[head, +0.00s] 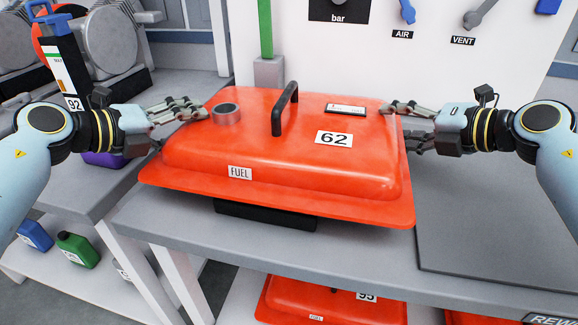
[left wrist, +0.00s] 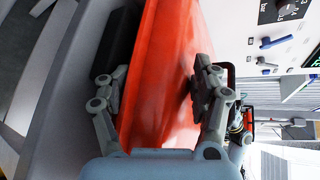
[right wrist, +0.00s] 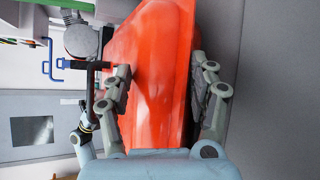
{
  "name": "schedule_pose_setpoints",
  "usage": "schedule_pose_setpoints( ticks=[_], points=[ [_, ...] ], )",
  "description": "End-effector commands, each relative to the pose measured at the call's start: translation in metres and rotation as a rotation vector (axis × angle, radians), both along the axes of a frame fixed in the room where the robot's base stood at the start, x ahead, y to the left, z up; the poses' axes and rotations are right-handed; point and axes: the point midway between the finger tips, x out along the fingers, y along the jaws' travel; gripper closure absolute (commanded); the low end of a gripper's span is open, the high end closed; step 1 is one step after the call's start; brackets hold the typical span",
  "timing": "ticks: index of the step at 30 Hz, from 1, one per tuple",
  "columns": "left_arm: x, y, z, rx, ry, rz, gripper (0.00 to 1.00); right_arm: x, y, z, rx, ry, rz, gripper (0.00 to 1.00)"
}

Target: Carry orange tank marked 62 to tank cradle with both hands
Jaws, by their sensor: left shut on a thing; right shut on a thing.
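The orange tank marked 62 (head: 290,170) is held roughly level over the grey bench, with a black handle and a round cap on top. It also fills the middle of the left wrist view (left wrist: 158,80) and right wrist view (right wrist: 155,75). My left gripper (head: 180,124) is shut on the tank's left end. My right gripper (head: 402,126) is shut on its right end. A black block (head: 265,217) shows under the tank's front edge; most of it is hidden, and I cannot tell if the tank touches it or whether it is the cradle.
A dark grey mat (head: 490,220) lies clear on the bench at right. A white panel (head: 430,70) with AIR and VENT levers stands behind. A green post (head: 265,30) rises behind the tank. A tank marked 95 (head: 335,300) sits below. Coloured canisters (head: 75,250) stand at lower left.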

Motion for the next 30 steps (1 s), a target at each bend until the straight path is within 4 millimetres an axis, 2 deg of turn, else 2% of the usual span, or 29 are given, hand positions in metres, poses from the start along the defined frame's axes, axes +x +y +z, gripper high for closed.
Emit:
schedule_pose_setpoints(
  ticks=[1, 2, 7, 8, 22, 30],
  points=[
    [-0.001, -0.005, -0.006, -0.01, 0.004, -0.007, 0.93, -0.002, 0.006, -0.006, 0.016, 0.005, 0.009, 0.99],
    [-0.002, -0.005, -0.008, -0.008, 0.009, -0.008, 0.34, -0.003, 0.006, -0.009, 0.013, 0.011, 0.009, 0.4],
    [-0.002, -0.004, -0.007, -0.007, 0.011, -0.007, 0.12, -0.003, 0.005, -0.008, 0.013, 0.016, 0.007, 0.18],
    [-0.003, -0.004, -0.007, -0.006, 0.012, -0.007, 0.08, -0.003, 0.004, -0.009, 0.012, 0.016, 0.006, 0.18],
    [-0.005, 0.001, -0.008, 0.001, 0.013, -0.003, 0.07, -0.003, 0.002, -0.009, 0.005, 0.014, 0.003, 0.18],
    [-0.032, 0.025, 0.007, 0.006, 0.01, -0.002, 0.07, -0.002, 0.001, -0.008, 0.004, 0.012, 0.002, 0.18]
  ],
)
